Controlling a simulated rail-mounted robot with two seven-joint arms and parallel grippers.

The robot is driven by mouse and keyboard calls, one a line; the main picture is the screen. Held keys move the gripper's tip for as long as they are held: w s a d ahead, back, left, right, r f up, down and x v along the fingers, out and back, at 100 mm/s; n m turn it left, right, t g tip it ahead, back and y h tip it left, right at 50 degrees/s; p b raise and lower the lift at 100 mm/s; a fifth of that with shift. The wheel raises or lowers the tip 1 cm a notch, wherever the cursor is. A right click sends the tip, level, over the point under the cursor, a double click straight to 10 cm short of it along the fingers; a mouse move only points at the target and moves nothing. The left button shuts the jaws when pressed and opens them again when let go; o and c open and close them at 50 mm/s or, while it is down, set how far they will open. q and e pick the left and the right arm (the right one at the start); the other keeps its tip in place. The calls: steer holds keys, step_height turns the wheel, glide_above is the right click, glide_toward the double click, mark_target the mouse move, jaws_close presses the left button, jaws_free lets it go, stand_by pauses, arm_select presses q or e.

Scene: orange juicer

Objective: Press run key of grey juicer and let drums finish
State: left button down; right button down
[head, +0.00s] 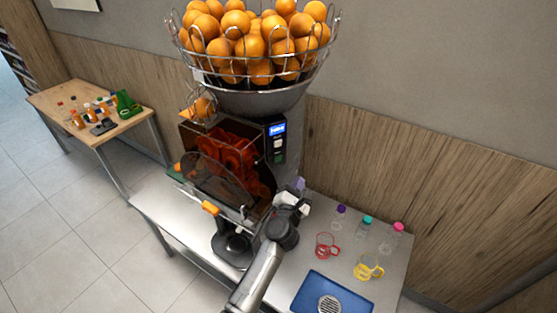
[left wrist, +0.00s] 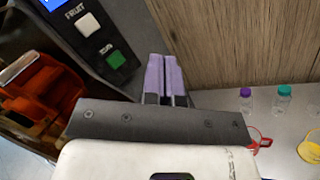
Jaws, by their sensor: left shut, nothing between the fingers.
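The grey juicer (head: 290,115) stands on the metal table against the wall. Orange-red drums (head: 228,155) show behind its clear front cover; whether they turn cannot be told. Its side panel has a lit blue display (head: 277,128), a white key (left wrist: 87,25) marked FRUIT and a green key (left wrist: 115,60) below it. The green key also shows in the head view (head: 279,157). My left gripper (left wrist: 166,62) is shut and empty, its lilac fingertips together. The fingertips are right of the green key, apart from it in the picture. My right gripper is not in view.
A wire basket of oranges (head: 252,45) tops the juicer. To the right stand a red jug (head: 326,246), a yellow jug (head: 368,268), several capped bottles (head: 363,229) and a blue tray (head: 312,290). A wooden table (head: 100,130) with small bottles is at the far left.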

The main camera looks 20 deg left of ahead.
mark_target(278, 159)
arm_select(q)
steer(key=w+a+b, duration=0.2)
steer(key=w+a, duration=0.3)
steer(key=a, duration=0.1)
steer(key=shift+w+a+b, duration=0.25)
steer(key=shift+a+b, duration=0.15)
stand_by(0.4)
stand_by(0.9)
stand_by(0.7)
steer(key=shift+w+a, duration=0.15)
